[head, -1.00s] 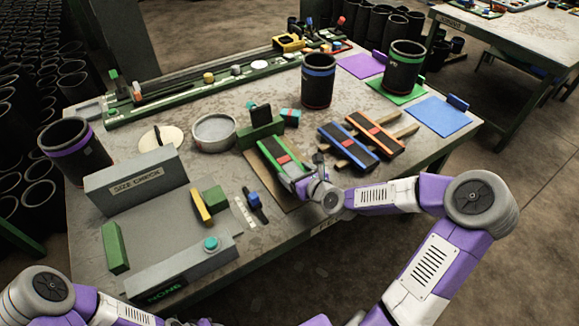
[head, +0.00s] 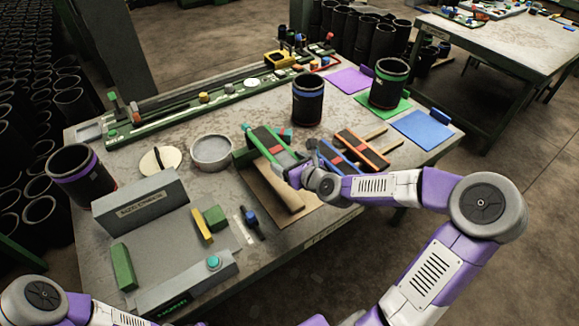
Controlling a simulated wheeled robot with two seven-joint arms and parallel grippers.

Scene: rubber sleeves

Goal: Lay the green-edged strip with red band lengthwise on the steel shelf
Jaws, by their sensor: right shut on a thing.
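The green-edged strip (head: 267,139) has a black face and a red band across its middle. My right gripper (head: 294,169) is shut on its near end, and the strip appears raised above the brown board (head: 262,186). The gripper hides that end. A grey metal station (head: 160,240) marked "SIZE CHECK" has a flat bed at the left front of the table; I cannot tell whether this is the steel shelf. My left arm shows only at the lower left edge; its gripper is out of view.
Blue-edged (head: 338,158) and orange-edged (head: 364,149) strips lie on wooden rails to the right. A green block (head: 215,218) and a yellow block (head: 201,225) stand on the station's right side. A round grey dish (head: 211,151) sits behind it.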

